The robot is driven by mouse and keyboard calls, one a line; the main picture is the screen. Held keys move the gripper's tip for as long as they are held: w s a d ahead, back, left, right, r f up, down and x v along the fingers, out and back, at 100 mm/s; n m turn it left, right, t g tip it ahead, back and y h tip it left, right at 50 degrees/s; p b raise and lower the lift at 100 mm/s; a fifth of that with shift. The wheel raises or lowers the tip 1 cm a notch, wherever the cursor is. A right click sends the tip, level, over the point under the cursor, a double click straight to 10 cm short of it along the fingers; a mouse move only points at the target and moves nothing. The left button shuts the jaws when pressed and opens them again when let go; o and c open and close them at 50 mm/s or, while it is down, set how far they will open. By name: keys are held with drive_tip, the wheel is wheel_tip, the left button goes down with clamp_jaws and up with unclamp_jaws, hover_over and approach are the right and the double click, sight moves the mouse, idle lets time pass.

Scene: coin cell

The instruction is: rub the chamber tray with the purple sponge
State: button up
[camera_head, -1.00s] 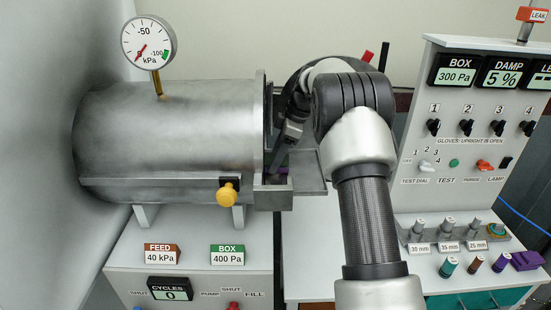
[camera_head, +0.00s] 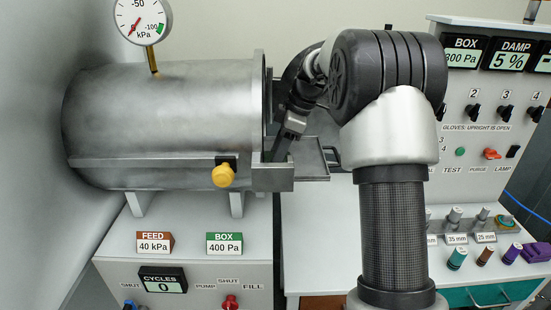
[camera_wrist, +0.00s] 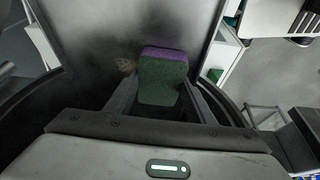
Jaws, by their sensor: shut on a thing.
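The sponge (camera_wrist: 162,82) is in my gripper (camera_wrist: 160,100), seen in the wrist view with a green face and a purple edge. My gripper is shut on it, one finger on each side. In the head view my gripper (camera_head: 277,152) is low at the chamber's open right end, and the sponge is hidden there. The chamber tray (camera_head: 312,169) sticks out at that end. A grey surface (camera_wrist: 130,25) with dark smudges and a small brownish patch lies beyond the sponge in the wrist view. I cannot tell whether the sponge touches it.
The metal chamber (camera_head: 165,115) has a yellow knob (camera_head: 223,175) at its lower front. A control panel (camera_head: 470,185) stands at the right, with several small bottles and a purple block (camera_head: 536,253) at its foot. My arm fills the middle of the head view.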

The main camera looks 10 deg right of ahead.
drive_tip(key=shift+s+f, duration=0.15)
drive_tip(key=shift+s, duration=0.05)
drive_tip(key=shift+r+p, duration=2.25)
drive_tip(key=shift+r, duration=0.8)
drive_tip(key=shift+r+p, duration=1.2)
drive_tip(key=shift+r, duration=0.35)
drive_tip(key=shift+f, duration=0.1)
